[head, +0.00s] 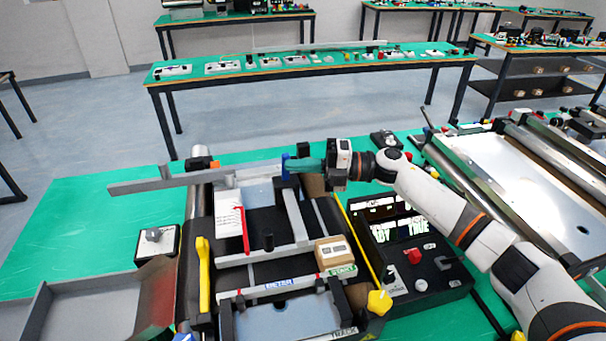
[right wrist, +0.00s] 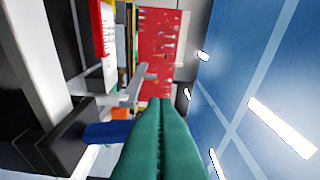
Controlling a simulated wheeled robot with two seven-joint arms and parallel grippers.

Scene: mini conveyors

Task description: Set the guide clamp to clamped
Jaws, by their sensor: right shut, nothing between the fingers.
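The guide clamp appears to be the blue lever (head: 285,167) at the far end of the conveyor's guide rail. In the right wrist view a blue lever (right wrist: 108,132) sticks out of a black block (right wrist: 55,150). My right gripper (head: 297,165) reaches in from the right with its green fingers pointing left, close beside the blue lever. The wrist view shows its fingers (right wrist: 161,105) shut together and empty, just right of the lever. I cannot tell whether they touch it, or how the clamp is set. My left gripper is not in view.
A long grey rail (head: 190,180) runs across the conveyor's far end. A cardboard box (head: 334,250) sits on the belt. A yellow lever (head: 203,275) stands on the left side, and a black control box (head: 415,250) with a red button is at right.

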